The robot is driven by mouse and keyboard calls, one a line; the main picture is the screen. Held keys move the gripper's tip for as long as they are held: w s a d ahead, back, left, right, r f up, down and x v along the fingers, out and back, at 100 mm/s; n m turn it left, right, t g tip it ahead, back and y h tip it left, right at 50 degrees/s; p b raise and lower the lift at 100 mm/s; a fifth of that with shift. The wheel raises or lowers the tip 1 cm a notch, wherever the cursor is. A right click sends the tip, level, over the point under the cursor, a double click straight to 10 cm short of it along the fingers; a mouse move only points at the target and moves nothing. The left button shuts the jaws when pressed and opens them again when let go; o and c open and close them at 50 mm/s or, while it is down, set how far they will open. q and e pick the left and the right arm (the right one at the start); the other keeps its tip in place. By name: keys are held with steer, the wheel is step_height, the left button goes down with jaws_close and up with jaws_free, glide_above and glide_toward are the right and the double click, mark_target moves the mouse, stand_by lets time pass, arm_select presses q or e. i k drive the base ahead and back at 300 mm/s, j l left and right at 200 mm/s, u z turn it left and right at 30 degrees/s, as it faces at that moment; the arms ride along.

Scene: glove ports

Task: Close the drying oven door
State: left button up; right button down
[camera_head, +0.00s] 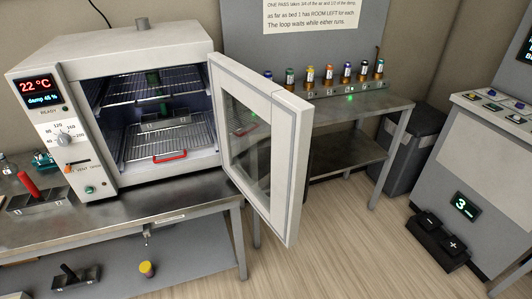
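The drying oven (140,50) stands on the metal bench at the left. Its door (289,160) is hinged at the oven's right side and stands wide open, swung out toward me past the bench edge. The door has a pale frame and a glass window (245,145). Inside the oven are wire racks (165,140), a grey tray-like item on the lower rack and a red handle (170,156) at the rack's front. The oven's display reads 22 °C and damp 45 %. Neither of my grippers shows in the head view.
A second metal bench (365,106) behind the door holds several small coloured-top bottles. A dark bin (413,140) and a grey console (485,150) stand at the right. A rack with a red-handled item (35,195) sits left of the oven. The wooden floor (350,255) right of the door is clear.

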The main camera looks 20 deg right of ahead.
mark_target(290, 117)
steer(key=i+l+u, duration=0.1)
steer(key=l+u, duration=0.25)
steer(key=l, duration=0.4)
steer(key=l+u, duration=0.4)
steer(key=l, duration=0.4)
steer(key=i+l+u, duration=0.1)
steer(key=l, duration=0.25)
steer(key=i+l+u, duration=0.15)
steer(key=l, duration=0.2)
steer(key=l+u, duration=0.1)
steer(key=l, duration=0.3)
steer(key=j, duration=0.1)
